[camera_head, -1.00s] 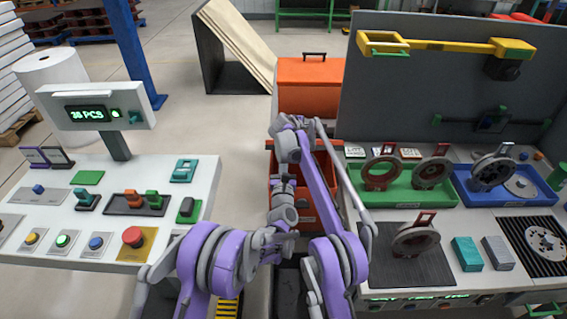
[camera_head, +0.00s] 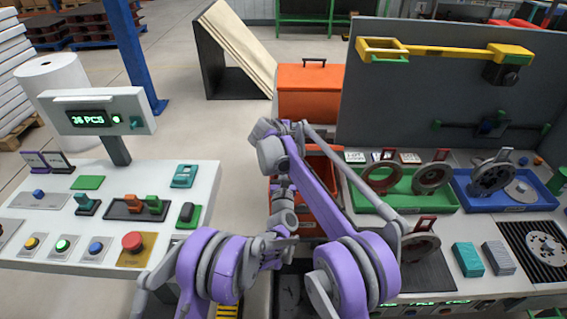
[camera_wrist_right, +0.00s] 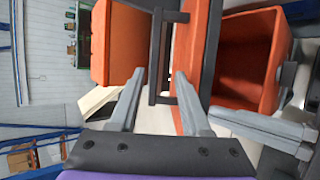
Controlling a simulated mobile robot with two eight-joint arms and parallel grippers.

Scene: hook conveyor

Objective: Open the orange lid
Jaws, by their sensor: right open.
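In the head view an orange lid-like cover with a black handle (camera_head: 312,90) stands at the back centre. Below it an orange bin (camera_head: 318,205) is partly covered by my right arm. In the right wrist view a black handle bar (camera_wrist_right: 154,40) on an orange panel (camera_wrist_right: 197,55) lies between, or just beyond, the open fingers of my right gripper (camera_wrist_right: 160,78). I cannot tell whether they touch it. Right of it is an open, empty-looking orange bin (camera_wrist_right: 246,68); left is another orange body (camera_wrist_right: 115,40). My left gripper is not clear behind the arm links.
A white control desk (camera_head: 60,225) with buttons and a display (camera_head: 90,117) is at left. At right, a bench holds a green tray (camera_head: 432,203) and a blue tray (camera_head: 520,207) with wheel-like parts. A grey panel (camera_head: 430,90) stands behind.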

